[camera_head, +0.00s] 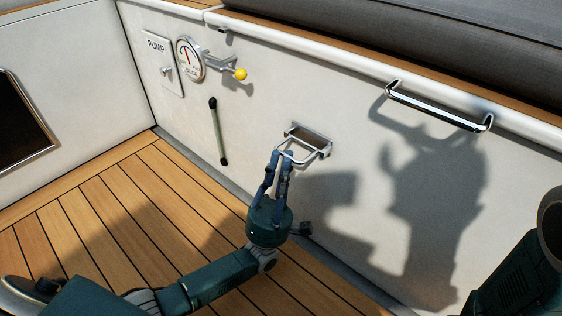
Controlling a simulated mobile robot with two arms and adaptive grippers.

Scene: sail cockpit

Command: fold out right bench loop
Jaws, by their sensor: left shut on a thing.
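The bench loop (300,160) is a small metal bail on a recessed metal plate (313,139) in the white bench side. It stands out from the plate toward my left gripper. My left gripper (283,157) comes from below and is shut on the loop's outer part. The fingers hide a little of the loop. Part of my right arm shows at the lower right edge; its gripper is not in view.
A chrome grab rail (437,106) is fixed to the right. To the left are a dark green-black bar handle (218,131), a yellow-knobbed lever (240,74), a gauge (187,58) and a pump panel (161,62). The teak floor (130,195) is clear.

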